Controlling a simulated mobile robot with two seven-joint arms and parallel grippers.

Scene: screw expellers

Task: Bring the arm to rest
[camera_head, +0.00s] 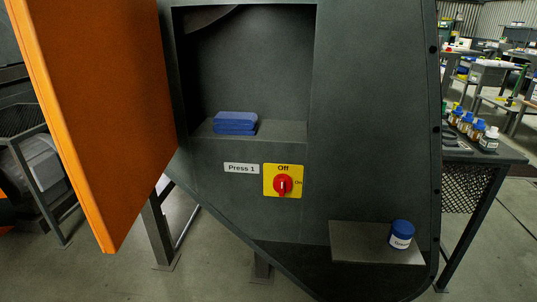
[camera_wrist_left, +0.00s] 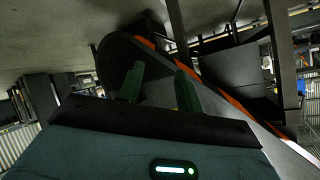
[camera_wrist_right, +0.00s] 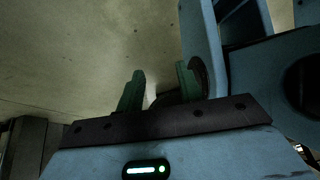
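Neither of my arms shows in the head view. In the left wrist view my left gripper (camera_wrist_left: 158,85) has its two green fingers apart, with nothing between them. A dark machine part with an orange edge lies behind them. In the right wrist view my right gripper (camera_wrist_right: 160,85) also has its green fingers apart and empty. Pale floor and a blue-grey arm part of mine lie behind it. In the head view the dark press (camera_head: 375,120) carries a "Press 1" label (camera_head: 241,168) and a red rotary switch (camera_head: 283,186), its white mark upright toward "Off".
An orange door (camera_head: 105,110) stands open at the left. A blue folded-looking stack (camera_head: 235,123) lies in the press recess. A jar with a blue lid (camera_head: 402,234) stands on the lower right ledge (camera_head: 365,245). A table with several bottles (camera_head: 490,139) is at the right.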

